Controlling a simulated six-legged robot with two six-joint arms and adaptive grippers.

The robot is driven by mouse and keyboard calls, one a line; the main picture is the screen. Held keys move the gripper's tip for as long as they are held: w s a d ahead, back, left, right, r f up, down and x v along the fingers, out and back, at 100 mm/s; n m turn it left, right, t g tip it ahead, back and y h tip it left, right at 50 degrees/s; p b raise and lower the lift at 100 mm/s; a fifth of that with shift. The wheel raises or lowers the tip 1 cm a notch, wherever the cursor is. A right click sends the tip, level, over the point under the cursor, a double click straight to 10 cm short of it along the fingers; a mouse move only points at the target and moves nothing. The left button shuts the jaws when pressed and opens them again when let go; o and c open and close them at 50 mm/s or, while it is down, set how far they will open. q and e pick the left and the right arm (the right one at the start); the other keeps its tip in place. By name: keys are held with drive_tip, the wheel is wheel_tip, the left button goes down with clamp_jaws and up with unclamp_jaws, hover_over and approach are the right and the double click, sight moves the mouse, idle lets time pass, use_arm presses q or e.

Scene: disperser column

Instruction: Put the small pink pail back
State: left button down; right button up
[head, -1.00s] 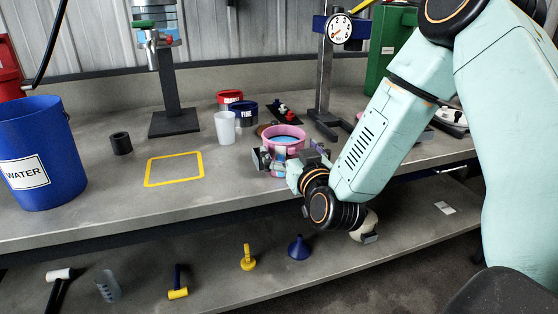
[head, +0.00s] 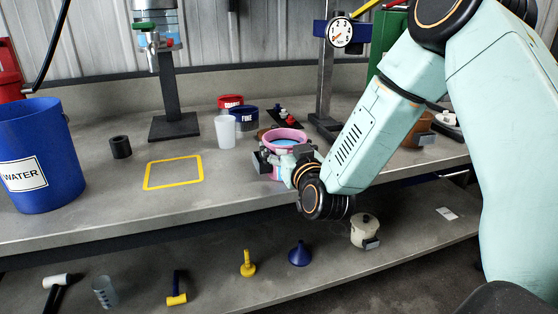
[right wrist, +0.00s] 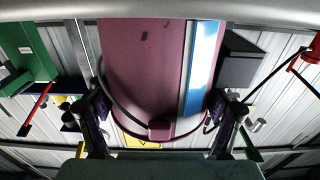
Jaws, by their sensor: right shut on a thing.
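The small pink pail (head: 284,134) is at the front of the bench's middle, upright, with blue showing inside its rim. My right gripper (head: 286,168) is shut on its near side, with the fingers around its wall. In the right wrist view the pail (right wrist: 145,70) fills the middle between the gripper's fingers (right wrist: 160,122), and a blue and white strip shows on it. I cannot tell whether its base touches the bench. A yellow outlined square (head: 148,176) on the bench to the left is empty. My left gripper is not in view.
A blue WATER bucket (head: 55,150) stands at the left. A white cup (head: 225,132), a blue FINE bowl (head: 243,120) and a red bowl (head: 229,101) are behind the pail.

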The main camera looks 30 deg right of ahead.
drive_tip(key=shift+r, duration=0.1)
drive_tip(key=c, duration=0.8)
drive_tip(key=s+a+r+n+y+p, duration=0.1)
drive_tip(key=a+r+n+y+p, duration=0.3)
drive_tip(key=r, duration=0.9)
drive_tip(key=shift+c, duration=0.2)
drive_tip(key=s+a+f+n+y, duration=0.2)
drive_tip(key=s+a+f+y, duration=0.2)
drive_tip(key=s+a+f, duration=0.3)
drive_tip(key=s+a+f+n+g+y+p, duration=0.1)
drive_tip(key=s+a+f+y, duration=0.4)
drive_tip(key=f, duration=0.8)
drive_tip(key=s+a+n, duration=0.1)
drive_tip(key=s+a, duration=0.1)
drive_tip(key=s, duration=0.2)
drive_tip(key=shift+f+n+g, duration=0.15)
drive_tip(key=shift+n+g, duration=0.15)
